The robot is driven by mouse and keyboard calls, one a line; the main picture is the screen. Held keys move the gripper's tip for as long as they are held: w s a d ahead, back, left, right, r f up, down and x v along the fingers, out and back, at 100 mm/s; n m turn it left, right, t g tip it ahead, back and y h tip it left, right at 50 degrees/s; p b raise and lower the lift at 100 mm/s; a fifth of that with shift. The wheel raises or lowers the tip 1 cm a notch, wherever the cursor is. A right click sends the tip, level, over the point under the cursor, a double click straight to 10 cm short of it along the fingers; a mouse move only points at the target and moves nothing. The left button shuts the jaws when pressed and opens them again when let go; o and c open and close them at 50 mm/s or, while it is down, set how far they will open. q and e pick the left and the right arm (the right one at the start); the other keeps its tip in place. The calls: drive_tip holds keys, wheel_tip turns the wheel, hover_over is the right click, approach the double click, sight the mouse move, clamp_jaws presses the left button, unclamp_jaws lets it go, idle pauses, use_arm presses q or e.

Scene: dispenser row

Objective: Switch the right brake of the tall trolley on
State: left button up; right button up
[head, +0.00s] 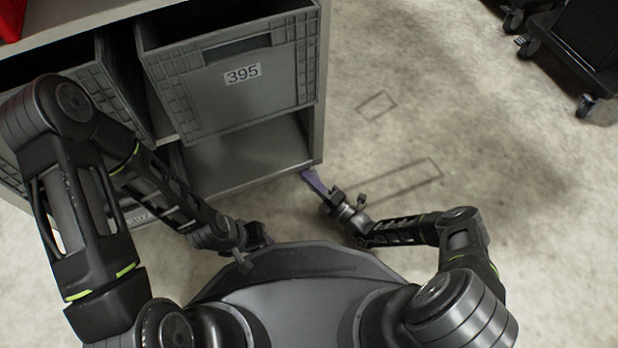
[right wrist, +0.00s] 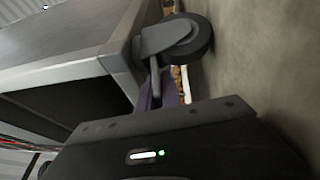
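The tall trolley (head: 316,90) stands in front of me at the upper left, holding grey crates. In the right wrist view its lower corner and underside (right wrist: 60,45) show, with a black caster wheel (right wrist: 197,40) in a grey housing. A short grey lever-like part (right wrist: 155,76) hangs from the housing toward my gripper. My right gripper (head: 313,182) has purple fingers reaching to the trolley's near right bottom corner. The fingers (right wrist: 158,98) appear slightly apart, close to the lever; contact is unclear. My left gripper (head: 254,247) is low by my base, away from the trolley; its fingers are unclear.
A grey crate (head: 235,85) labelled 395 sits above an open lower shelf (head: 240,160). A red object (head: 10,20) is at the top left. Dark wheeled carts (head: 580,45) stand at the upper right. The floor (head: 470,140) between is clear.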

drive_tip(key=o, duration=0.4)
drive_tip(key=p+v, duration=0.1)
drive_tip(key=v, duration=0.6)
drive_tip(key=shift+s+d+p, duration=0.25)
drive_tip(key=shift+s+p, duration=0.1)
